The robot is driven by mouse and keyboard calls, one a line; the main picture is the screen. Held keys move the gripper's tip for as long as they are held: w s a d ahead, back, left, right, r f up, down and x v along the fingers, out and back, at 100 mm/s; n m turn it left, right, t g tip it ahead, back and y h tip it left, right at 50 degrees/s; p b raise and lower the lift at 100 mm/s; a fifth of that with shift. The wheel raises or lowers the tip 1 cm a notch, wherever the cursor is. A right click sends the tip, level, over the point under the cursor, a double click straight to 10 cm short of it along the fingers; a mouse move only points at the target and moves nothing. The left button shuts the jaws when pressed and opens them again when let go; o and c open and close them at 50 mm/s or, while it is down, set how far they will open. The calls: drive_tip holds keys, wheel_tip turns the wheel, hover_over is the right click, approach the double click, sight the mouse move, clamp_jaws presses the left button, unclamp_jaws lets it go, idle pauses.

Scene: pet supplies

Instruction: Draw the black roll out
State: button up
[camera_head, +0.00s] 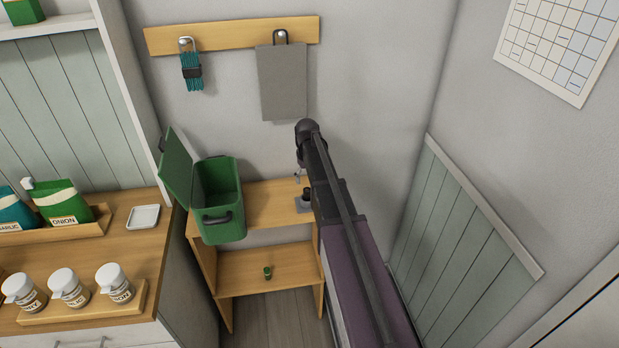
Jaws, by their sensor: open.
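A small black roll (306,192) stands on the right part of the small wooden table's upper shelf, on or in a small grey holder (303,206). My arm partly covers both, so I cannot tell how the roll sits in the holder. My gripper (298,175) hangs below the arm's far end, just above and slightly left of the roll as seen. It is open, though mostly hidden behind my arm. I see nothing held in it.
A green bin (223,224) with its lid open stands on the table's left part. A small green roll (267,272) stands on the lower shelf. A counter (160,262) with jars is at left.

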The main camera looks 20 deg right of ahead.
sight(307, 190)
drive_tip(key=shift+f+b, duration=3.1)
drive_tip(key=shift+f, duration=0.25)
clamp_jaws()
drive_tip(key=shift+r, duration=0.1)
drive_tip(key=shift+r+p, duration=2.9)
drive_tip(key=shift+p, duration=0.15)
